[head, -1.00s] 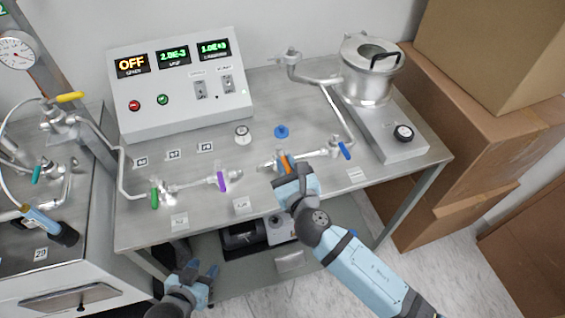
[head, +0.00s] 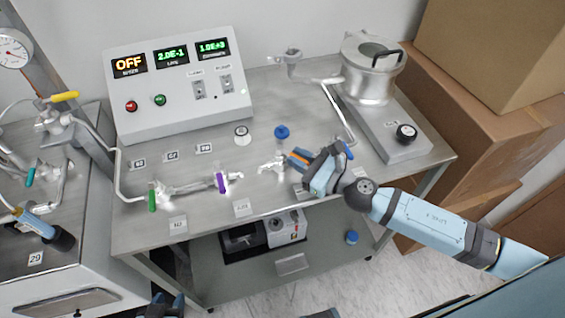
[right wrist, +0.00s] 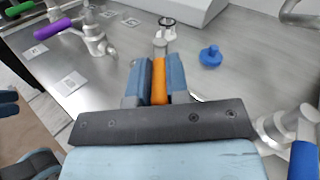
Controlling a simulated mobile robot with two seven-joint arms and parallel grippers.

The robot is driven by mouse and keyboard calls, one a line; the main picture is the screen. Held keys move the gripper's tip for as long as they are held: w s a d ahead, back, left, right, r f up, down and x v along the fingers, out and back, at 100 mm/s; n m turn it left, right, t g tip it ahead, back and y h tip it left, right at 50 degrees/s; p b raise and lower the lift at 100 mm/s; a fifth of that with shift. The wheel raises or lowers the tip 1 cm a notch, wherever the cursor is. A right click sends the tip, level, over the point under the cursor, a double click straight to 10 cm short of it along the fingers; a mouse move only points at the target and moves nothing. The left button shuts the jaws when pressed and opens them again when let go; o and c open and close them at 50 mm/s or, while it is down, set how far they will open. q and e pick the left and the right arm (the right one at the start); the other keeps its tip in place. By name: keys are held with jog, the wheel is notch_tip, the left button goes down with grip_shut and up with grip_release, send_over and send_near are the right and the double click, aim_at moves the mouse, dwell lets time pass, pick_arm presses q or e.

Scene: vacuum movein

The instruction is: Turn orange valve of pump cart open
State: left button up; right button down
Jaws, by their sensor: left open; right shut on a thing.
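The orange valve handle (head: 299,156) is on a metal fitting on the cart's tabletop, right of the purple valve (head: 221,182). My right gripper (head: 306,162) is shut on the orange handle. In the right wrist view the orange handle (right wrist: 159,80) sits between the two blue fingers, pointing away from the wrist. The fitting below the handle is partly hidden by the gripper. My left gripper (head: 168,306) shows only in part at the bottom edge of the head view, away from the valves and holding nothing visible.
A green valve (head: 152,196) and a blue valve (head: 348,150) flank the others. A blue knob (head: 282,132) lies behind the orange valve. A control box (head: 180,85) stands at the back, a metal chamber (head: 370,75) at the back right. Cardboard boxes (head: 490,130) are on the right.

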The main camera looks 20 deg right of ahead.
jog(key=shift+d, duration=0.1)
dwell(0.3)
jog(key=c, duration=1.1)
grip_release()
jog(key=shift+w, duration=0.1)
